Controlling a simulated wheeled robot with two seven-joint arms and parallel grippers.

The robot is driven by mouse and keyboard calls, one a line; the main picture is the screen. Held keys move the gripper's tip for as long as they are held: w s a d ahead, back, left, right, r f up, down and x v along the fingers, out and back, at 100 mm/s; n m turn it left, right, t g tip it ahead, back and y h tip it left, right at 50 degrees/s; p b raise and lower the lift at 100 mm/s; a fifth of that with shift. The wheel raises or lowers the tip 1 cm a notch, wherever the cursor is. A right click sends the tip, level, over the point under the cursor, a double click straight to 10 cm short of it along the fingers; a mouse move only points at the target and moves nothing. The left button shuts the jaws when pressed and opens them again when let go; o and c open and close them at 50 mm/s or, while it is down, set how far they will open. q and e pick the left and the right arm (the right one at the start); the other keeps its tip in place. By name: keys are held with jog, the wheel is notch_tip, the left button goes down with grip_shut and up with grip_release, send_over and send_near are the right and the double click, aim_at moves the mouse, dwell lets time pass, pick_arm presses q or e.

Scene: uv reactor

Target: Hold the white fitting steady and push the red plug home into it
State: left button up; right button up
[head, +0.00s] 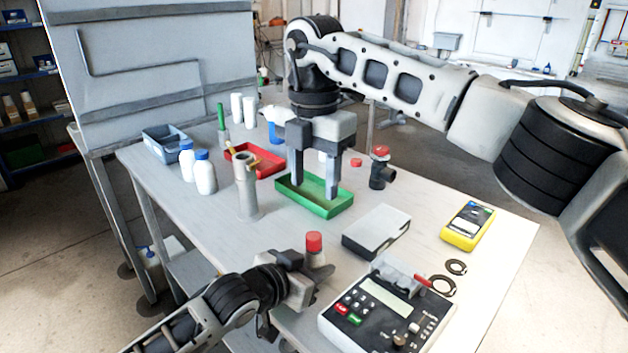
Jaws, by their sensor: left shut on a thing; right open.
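The red plug (314,242) stands upright on top of the white fitting (317,259) near the table's front edge. How deep the plug sits in the fitting cannot be told. My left gripper (315,272) comes in from the lower left and is shut on the white fitting; its jaws hide the fitting's lower part. My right gripper (314,190) points down, open and empty, with its two fingers over the green tray (338,207), behind the plug and fitting.
A grey-white box (376,232), a keypad instrument (383,318), black rings (443,285) and a yellow meter (467,226) lie to the right. A grey post (247,190), white bottles (204,174) and a red tray (268,166) stand left and behind. The table between post and fitting is clear.

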aim_at(315, 237)
jog(key=c, duration=0.6)
jog(key=shift+f+n, duration=0.1)
jog(key=shift+n, duration=0.4)
grip_shut()
jog(key=shift+s+f+m+t+y, duration=0.15)
jog(key=shift+f+m+t, duration=0.85)
jog(key=shift+m, duration=3.4)
jog(key=shift+f+m+t+y, duration=0.35)
jog(key=shift+f+m, duration=1.15)
jog(key=shift+m, duration=2.9)
jog(key=shift+s+f+m+t+y, duration=0.1)
jog(key=shift+f+m+t, duration=0.95)
jog(key=shift+m, duration=3.35)
